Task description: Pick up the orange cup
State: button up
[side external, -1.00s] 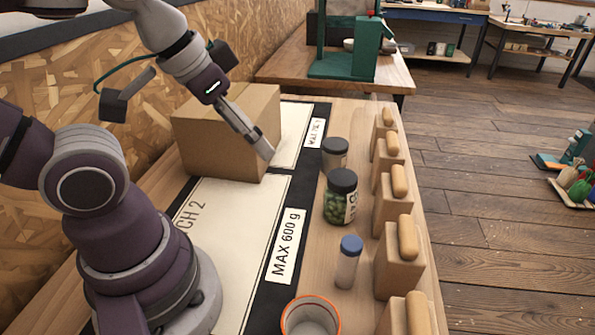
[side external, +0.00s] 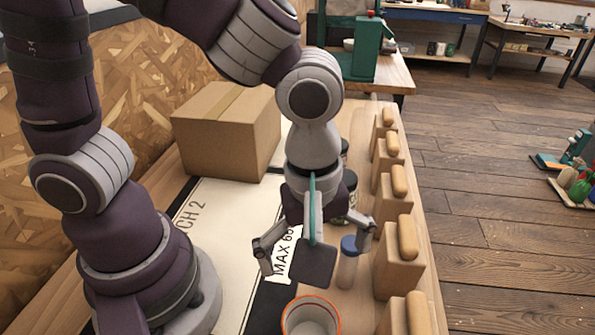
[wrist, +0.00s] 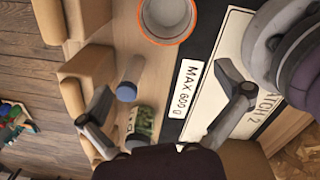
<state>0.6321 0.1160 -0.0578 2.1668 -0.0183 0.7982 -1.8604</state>
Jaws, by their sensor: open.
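The orange cup (side external: 311,319) is a round, open-topped cup with an orange rim and a pale inside. It stands upright at the bottom edge of the side view, partly cut off. In the wrist view the cup (wrist: 167,38) is at the top, also cut off. My gripper (side external: 315,252) is open and empty, with its fingers spread wide. It hangs over the bench behind the cup in the side view, apart from it. In the wrist view my gripper (wrist: 165,82) has its fingers apart below the cup.
A blue-capped vial (side external: 347,268) stands close to my right finger, and a green-filled jar (wrist: 142,122) is near the fingers. Several wooden blocks (side external: 398,270) line the right edge. A cardboard box (side external: 225,135) stands at the back left. The pale mat (side external: 225,225) is largely bare.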

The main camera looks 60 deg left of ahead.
aim_at(310, 333)
jog(key=f, duration=0.4)
jog(key=s+d+f+n, duration=0.1)
jog(key=f, duration=0.3)
jog(key=s+d+f+n, duration=0.1)
jog(key=f, duration=0.3)
jog(key=shift+s+d+f+g, duration=0.1)
jog(key=shift+d+g, duration=0.15)
jog(key=shift+g, duration=0.05)
jog(key=c, duration=1.1)
